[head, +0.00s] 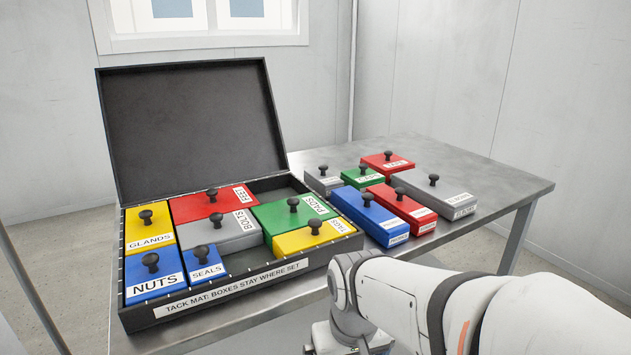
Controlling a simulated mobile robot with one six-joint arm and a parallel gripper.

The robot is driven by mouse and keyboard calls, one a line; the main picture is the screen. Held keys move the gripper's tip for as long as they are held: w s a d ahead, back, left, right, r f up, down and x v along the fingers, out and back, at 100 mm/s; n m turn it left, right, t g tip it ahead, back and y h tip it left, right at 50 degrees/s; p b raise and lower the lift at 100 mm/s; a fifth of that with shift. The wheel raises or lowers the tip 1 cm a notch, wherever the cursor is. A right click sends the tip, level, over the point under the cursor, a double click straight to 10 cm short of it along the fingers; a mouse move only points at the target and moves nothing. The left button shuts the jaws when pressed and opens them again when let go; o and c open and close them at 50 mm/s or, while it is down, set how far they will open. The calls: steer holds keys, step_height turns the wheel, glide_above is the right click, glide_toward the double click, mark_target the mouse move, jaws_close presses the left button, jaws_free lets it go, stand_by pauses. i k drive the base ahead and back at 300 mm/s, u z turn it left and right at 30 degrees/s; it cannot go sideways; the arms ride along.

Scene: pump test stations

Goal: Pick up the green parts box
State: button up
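Two green boxes with black knobs show in the head view. The smaller green box (354,178) sits on the metal table right of the case, between a grey box and a red box and behind a blue one. Its label is too small to read surely. The larger green box (278,216), labelled PADS, lies inside the open black case (216,307). My arm comes in from the lower right and bends down past the table's front edge. My gripper's fingers are below the picture, so neither their opening nor anything in them shows.
The case also holds yellow, blue, red and grey boxes, with an empty dark strip at its back right. Its lid (195,125) stands up behind. Blue (366,214), red (405,206) and grey (437,193) boxes crowd the table (500,176). Its right end is clear.

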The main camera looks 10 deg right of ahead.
mark_target(362, 175)
steer(key=u, duration=1.15)
steer(key=k, duration=1.1)
steer(key=z, duration=1.3)
steer(key=i, duration=1.05)
steer(key=z, duration=0.1)
